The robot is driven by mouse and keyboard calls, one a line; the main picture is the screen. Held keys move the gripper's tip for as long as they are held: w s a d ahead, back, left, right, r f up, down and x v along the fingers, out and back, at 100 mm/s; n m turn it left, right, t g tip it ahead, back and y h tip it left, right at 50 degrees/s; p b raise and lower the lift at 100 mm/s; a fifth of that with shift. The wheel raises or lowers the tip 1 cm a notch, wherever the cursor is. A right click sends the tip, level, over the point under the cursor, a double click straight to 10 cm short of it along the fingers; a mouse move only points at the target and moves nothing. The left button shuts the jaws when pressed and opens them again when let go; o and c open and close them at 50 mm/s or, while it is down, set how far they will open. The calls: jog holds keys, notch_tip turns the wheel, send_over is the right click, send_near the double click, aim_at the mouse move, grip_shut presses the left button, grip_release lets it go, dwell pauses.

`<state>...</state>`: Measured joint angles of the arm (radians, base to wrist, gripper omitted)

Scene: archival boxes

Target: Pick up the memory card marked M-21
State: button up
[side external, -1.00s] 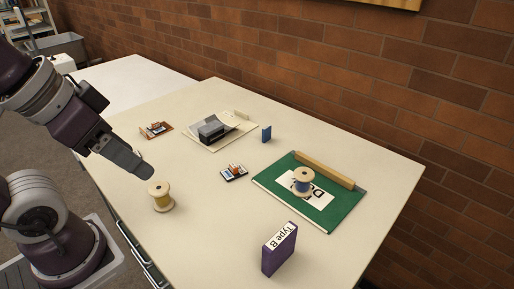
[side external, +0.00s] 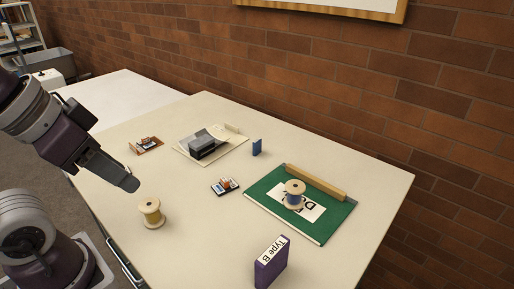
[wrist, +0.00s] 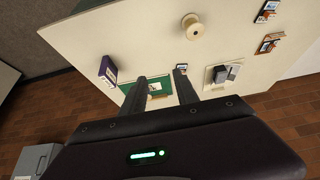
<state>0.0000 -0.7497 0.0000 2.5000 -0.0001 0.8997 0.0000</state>
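A small dark card item with orange and white parts (side external: 225,186) lies mid-table in the side view; what seems to be the same item (wrist: 181,67) shows beside the right finger in the wrist view. A brown board with small items on it (side external: 147,146) lies further left and also shows at the wrist view's right (wrist: 270,43). Another dark card-like item (wrist: 267,11) is at the wrist view's upper right. No M-21 marking is legible. My gripper (wrist: 160,80) has its fingers apart with nothing between them. In the side view my gripper (side external: 131,184) hangs above the table's left part.
A thread spool (side external: 151,212) stands near my gripper. A purple "Type B" box (side external: 271,262) stands at the front. A green folder (side external: 318,232) bears a blue-thread spool (side external: 294,194) and a wooden bar (side external: 316,183). A grey object (side external: 205,146) and a small blue box (side external: 257,147) are further back.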

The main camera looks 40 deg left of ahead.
jog(key=w+a+t+y, duration=0.1)
jog(key=w+a+t, duration=0.15)
jog(key=w, duration=1.15)
jog(key=t, duration=0.3)
send_over(261, 142)
jog(key=s+d, duration=0.1)
jog(key=s, duration=0.8)
notch_tip(261, 142, down, 12)
jog(key=w+f, duration=0.1)
jog(key=f, duration=0.1)
jog(key=w+a+f+t, duration=0.1)
jog(key=f, duration=0.2)
jog(key=w+f+t, duration=0.1)
jog(key=f, duration=0.2)
jog(key=shift+w+a+n, duration=0.3)
jog(key=shift+a, duration=0.1)
jog(key=shift+t, duration=0.25)
jog(key=x, duration=0.6)
jog(key=shift+w+d+f, duration=0.15)
jog(key=shift+w+d, duration=0.15)
jog(key=shift+w, duration=0.1)
grip_shut()
